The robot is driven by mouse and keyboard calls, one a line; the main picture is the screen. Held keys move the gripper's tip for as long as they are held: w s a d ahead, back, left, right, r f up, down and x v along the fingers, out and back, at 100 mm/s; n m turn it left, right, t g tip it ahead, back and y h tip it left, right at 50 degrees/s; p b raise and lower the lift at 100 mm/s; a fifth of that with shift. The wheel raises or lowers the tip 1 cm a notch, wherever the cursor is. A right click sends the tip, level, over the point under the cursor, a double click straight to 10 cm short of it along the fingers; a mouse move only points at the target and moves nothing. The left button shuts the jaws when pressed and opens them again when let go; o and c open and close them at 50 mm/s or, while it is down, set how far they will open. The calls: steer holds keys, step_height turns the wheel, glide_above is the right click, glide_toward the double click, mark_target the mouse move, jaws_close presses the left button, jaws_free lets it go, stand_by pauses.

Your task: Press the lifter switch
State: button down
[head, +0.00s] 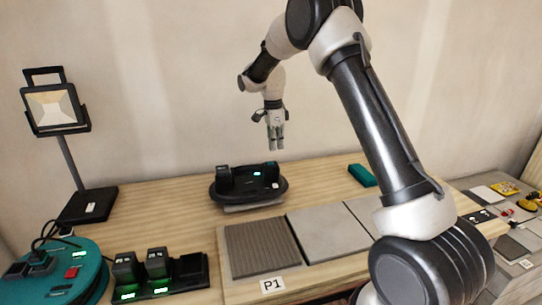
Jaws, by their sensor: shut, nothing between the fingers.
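A black oval device (248,184), apparently the lifter, sits on the wooden table near the back middle, with a grey pad beneath its front. A small blue light (257,173) glows on its top, and a small pale spot (276,186) shows at its right front; I cannot tell which part is the switch. My gripper (276,149) points down, shut and empty, above and slightly right of the device, apart from it.
A black charger (190,270) with green-lit batteries and a teal round machine (75,285) with a red switch stand at front left. A work lamp (56,108) stands behind them. Grey tiles (327,234) lie in front, by a "P1" label (272,285). A teal block (362,175) lies right.

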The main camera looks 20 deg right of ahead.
step_height(320, 180, up, 7)
steer(key=shift+d, duration=0.45)
steer(key=shift+r, duration=0.1)
steer(key=s+f+n, duration=0.3)
steer(key=f+n, duration=0.1)
steer(key=n, duration=0.3)
steer(key=s+d+r+n+t, duration=0.1)
steer(key=s+d+r+n, duration=0.2)
steer(key=s, duration=1)
steer(key=s+d+r+n+t, duration=0.2)
steer(key=s+r, duration=0.4)
steer(key=s, duration=0.8)
steer(key=s+d+r+n+t, duration=0.1)
steer(key=s+d+r+n, duration=0.3)
steer(key=s, duration=0.9)
steer(key=shift+s+d+r+n+y, duration=0.15)
steer(key=shift+s+d+n+y, duration=0.2)
steer(key=shift+n, duration=0.65)
